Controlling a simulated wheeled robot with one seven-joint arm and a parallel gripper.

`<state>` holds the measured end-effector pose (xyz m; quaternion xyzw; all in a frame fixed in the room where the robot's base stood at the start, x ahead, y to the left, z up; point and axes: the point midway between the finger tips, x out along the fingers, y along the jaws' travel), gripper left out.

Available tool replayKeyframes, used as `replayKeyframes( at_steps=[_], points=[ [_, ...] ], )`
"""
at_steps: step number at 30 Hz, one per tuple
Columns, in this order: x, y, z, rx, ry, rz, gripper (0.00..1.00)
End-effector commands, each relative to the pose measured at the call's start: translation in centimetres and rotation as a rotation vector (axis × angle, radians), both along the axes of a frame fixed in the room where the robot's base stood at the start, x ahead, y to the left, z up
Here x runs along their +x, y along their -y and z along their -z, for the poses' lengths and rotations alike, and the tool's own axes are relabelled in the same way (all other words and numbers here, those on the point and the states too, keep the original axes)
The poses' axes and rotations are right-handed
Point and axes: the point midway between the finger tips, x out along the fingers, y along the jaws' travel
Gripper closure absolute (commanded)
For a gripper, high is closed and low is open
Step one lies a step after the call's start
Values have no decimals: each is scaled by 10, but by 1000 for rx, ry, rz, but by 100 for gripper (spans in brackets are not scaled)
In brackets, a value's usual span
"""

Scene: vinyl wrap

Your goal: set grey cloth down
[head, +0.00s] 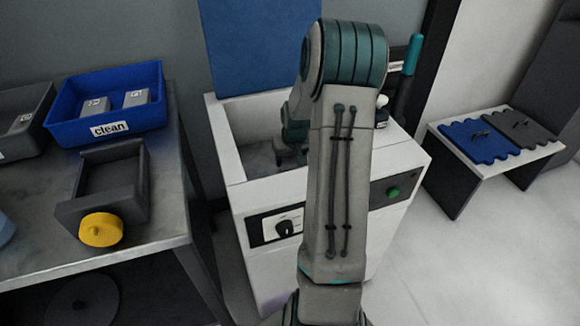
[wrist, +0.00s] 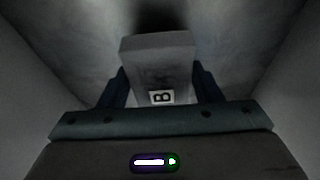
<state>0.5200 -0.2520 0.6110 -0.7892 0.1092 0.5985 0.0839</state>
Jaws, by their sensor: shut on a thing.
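My gripper (wrist: 160,85) is shut on a grey block (wrist: 158,58) with a white label reading B. The block sits between the two dark fingers in the wrist view, inside a pale, walled space. In the head view my gripper (head: 288,152) is down inside the open basin of the white machine (head: 240,195), partly hidden by my arm; the block cannot be made out there.
A blue bin (head: 70,128) labelled clean, holding two grey labelled blocks, stands on the left table (head: 150,235). The basin walls closely surround my gripper.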

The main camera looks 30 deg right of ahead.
Motion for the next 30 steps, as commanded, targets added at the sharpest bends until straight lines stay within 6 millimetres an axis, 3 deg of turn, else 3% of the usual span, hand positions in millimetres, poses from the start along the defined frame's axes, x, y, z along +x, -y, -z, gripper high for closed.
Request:
replayKeyframes(
  at_steps=[4, 16, 17, 18, 30],
  points=[
    [-1, 0, 25, 2, -3, 0, 63],
    [-1, 1, 31, 1, -1, 1, 63],
    [-1, 1, 30, 1, -1, 1, 33],
    [-1, 1, 29, 1, -1, 1, 22],
    [-1, 1, 22, 0, 0, 2, 20]
  ],
)
